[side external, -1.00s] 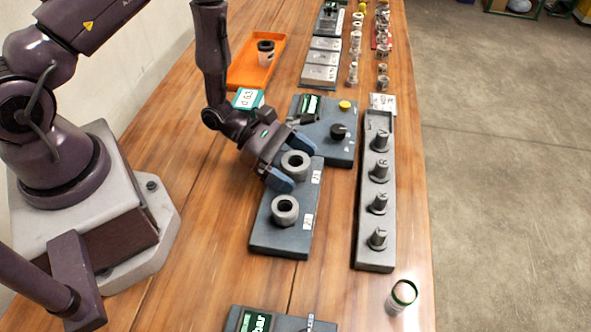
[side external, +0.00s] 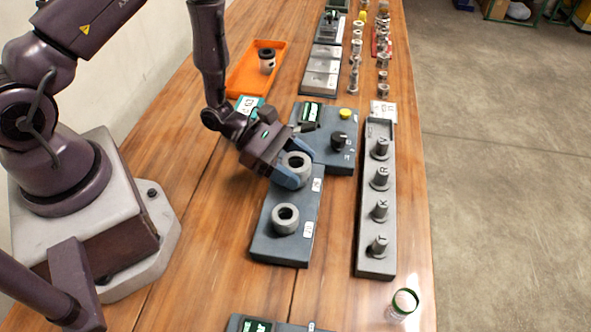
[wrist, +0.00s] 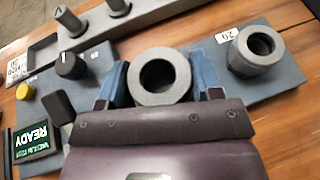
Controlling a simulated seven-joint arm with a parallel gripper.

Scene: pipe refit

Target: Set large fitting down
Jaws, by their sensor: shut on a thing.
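My gripper (side external: 288,178) is shut on a grey ring-shaped fitting (side external: 297,162), with one blue finger on each side of it. In the wrist view this fitting (wrist: 163,78) stands upright between the blue fingers, its hole facing the camera. It is over the far end of a dark slate plate (side external: 268,245); I cannot tell whether its underside touches the plate. A second grey fitting (side external: 285,218) stands on the near part of the plate, apart from my gripper. In the wrist view it (wrist: 257,50) is at the right, beside a label reading 20.
A dark control box (side external: 338,155) with a black knob and yellow button adjoins the plate's far end. A long grey rack (side external: 375,262) with several upright pegs runs along the right. An orange tray (side external: 240,85) holds a small cup-like part. A white-topped cylinder (side external: 402,304) stands near right.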

